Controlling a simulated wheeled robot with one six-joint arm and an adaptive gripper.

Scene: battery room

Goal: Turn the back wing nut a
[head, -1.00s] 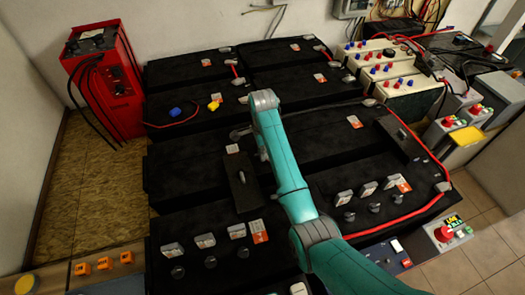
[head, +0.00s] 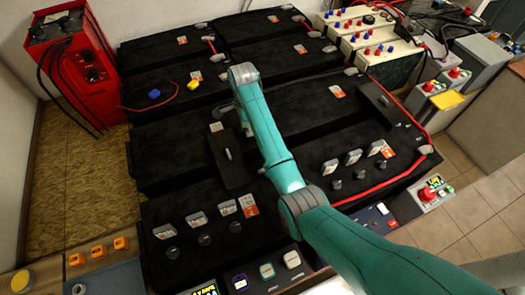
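No part that I can clearly tell as wing nut a shows in the head view. Small blue (head: 154,94) and yellow (head: 194,85) pieces lie on the back left black battery (head: 150,110); I cannot tell whether they are nuts. Dark round knobs (head: 205,240) with pale tags sit on the front left battery, and similar knobs (head: 360,172) sit on the front right one. My teal arm reaches from the lower right across the batteries to a grey joint above the middle rows. My gripper is not visible; the arm may hide it.
A red charger (head: 92,75) with black cables stands at the back left. Black blocks with handles rise from the batteries at the middle (head: 228,160) and right (head: 382,98). A red cable (head: 420,160) runs along the right edge. Bare floor (head: 75,180) lies at the left.

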